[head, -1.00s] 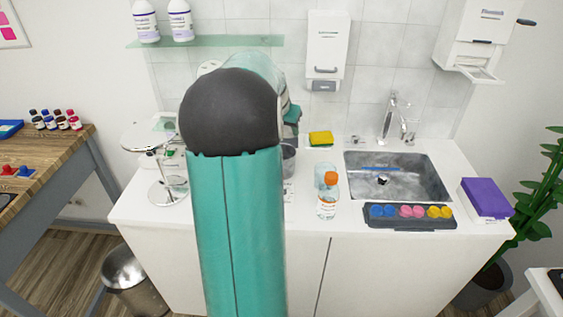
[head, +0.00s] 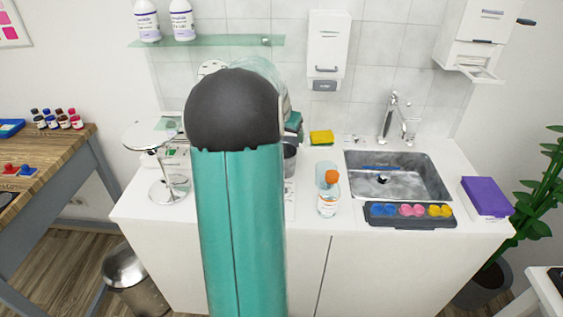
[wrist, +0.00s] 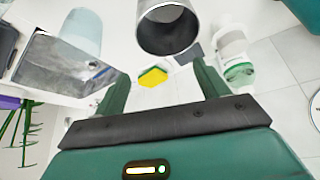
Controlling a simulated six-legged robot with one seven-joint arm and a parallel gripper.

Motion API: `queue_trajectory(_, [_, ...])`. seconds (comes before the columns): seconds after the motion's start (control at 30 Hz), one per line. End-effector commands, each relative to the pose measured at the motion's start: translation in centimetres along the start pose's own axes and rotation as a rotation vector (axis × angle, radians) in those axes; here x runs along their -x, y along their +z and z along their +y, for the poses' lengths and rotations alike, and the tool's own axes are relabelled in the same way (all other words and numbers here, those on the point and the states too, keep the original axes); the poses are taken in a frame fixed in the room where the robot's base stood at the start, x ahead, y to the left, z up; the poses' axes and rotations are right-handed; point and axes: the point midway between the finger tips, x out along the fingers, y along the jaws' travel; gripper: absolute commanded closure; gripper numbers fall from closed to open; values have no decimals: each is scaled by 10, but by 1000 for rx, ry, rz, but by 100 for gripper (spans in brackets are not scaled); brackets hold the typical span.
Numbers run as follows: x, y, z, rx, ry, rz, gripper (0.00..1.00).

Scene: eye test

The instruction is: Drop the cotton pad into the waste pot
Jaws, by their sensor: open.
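A grey pot (head: 290,160), which looks like the waste pot, stands on the counter and is partly hidden behind my arm in the head view. In the wrist view the open round mouth of the grey pot (wrist: 168,38) is at the top centre, beyond my gripper. My gripper (wrist: 158,82) has its two green fingers spread wide, with nothing seen held between them. In the head view my arm hides most of the gripper. I cannot make out the cotton pad in either view.
A yellow-green sponge (head: 321,137) lies right of the pot. A clear bottle with an orange cap (head: 328,202), a tray of coloured pieces (head: 410,214), a sink (head: 398,176) and a purple box (head: 486,196) are further right. A round mirror stand (head: 165,180) is left of my arm.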

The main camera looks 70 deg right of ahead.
Motion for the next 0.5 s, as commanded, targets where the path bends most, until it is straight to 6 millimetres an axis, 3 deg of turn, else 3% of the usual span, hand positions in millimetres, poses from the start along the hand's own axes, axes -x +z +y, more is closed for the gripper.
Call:
queue_trajectory(0.17, [16, 0, -1, 1, -2, 3, 27])
queue_trajectory(0.5, [88, 0, 0, 0, -3, 4, 27])
